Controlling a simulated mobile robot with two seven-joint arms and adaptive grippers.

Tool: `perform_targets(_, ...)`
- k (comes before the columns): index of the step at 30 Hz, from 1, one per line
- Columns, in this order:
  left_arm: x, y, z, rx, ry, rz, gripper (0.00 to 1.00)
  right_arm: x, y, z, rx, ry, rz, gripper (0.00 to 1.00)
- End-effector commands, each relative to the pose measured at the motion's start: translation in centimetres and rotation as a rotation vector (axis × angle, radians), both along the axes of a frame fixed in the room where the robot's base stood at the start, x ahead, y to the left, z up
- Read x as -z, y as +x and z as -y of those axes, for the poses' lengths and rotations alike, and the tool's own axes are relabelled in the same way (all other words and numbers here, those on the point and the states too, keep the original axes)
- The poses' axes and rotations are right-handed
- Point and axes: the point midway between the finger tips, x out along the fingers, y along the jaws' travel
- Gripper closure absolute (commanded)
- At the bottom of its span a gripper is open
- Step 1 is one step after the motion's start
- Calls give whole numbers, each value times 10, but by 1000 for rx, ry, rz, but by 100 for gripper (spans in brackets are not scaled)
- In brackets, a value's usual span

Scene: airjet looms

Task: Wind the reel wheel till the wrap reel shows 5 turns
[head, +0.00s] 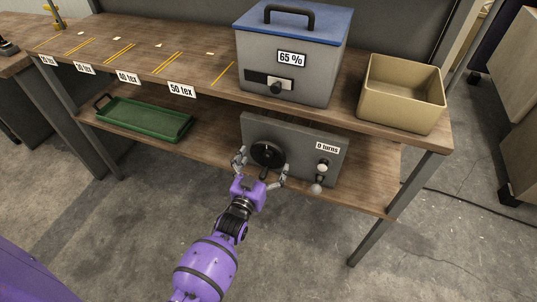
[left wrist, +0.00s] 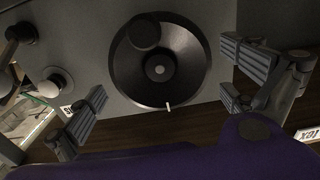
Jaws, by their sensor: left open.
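The reel wheel (head: 267,154) is a round black disc on the front of a grey panel (head: 300,138) on the lower shelf. In the left wrist view the wheel (left wrist: 180,72) has a dark knob (left wrist: 143,31) near its upper left rim and a small white mark below it. The wrap reel's label (head: 327,147) reads "0 turns". My left gripper (head: 260,172) is open in front of the wheel, one finger on each side and apart from it. In the left wrist view the open fingers (left wrist: 168,95) flank the wheel. My right gripper is not in view.
Small round knobs (head: 322,168) sit on the panel right of the wheel. A green tray (head: 140,123) lies on the lower shelf at left. Above stand a grey box with blue lid (head: 290,40) marked "65 %" and an empty tan bin (head: 400,109).

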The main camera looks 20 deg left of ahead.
Motion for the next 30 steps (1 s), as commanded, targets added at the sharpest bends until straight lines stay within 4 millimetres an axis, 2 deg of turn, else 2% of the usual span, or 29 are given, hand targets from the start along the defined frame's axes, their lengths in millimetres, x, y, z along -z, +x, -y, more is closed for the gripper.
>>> perform_targets(3,0,17,0,0,0,-1,0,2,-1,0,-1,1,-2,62)
perform_targets(6,1,25,0,-1,0,-1,0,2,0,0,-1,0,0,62)
perform_targets(16,1,30,0,-1,0,-2,0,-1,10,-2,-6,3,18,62)
perform_targets(28,1,29,1,0,0,-2,51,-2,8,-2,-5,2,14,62)
perform_targets(30,1,29,1,0,0,-2,53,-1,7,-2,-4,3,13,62)
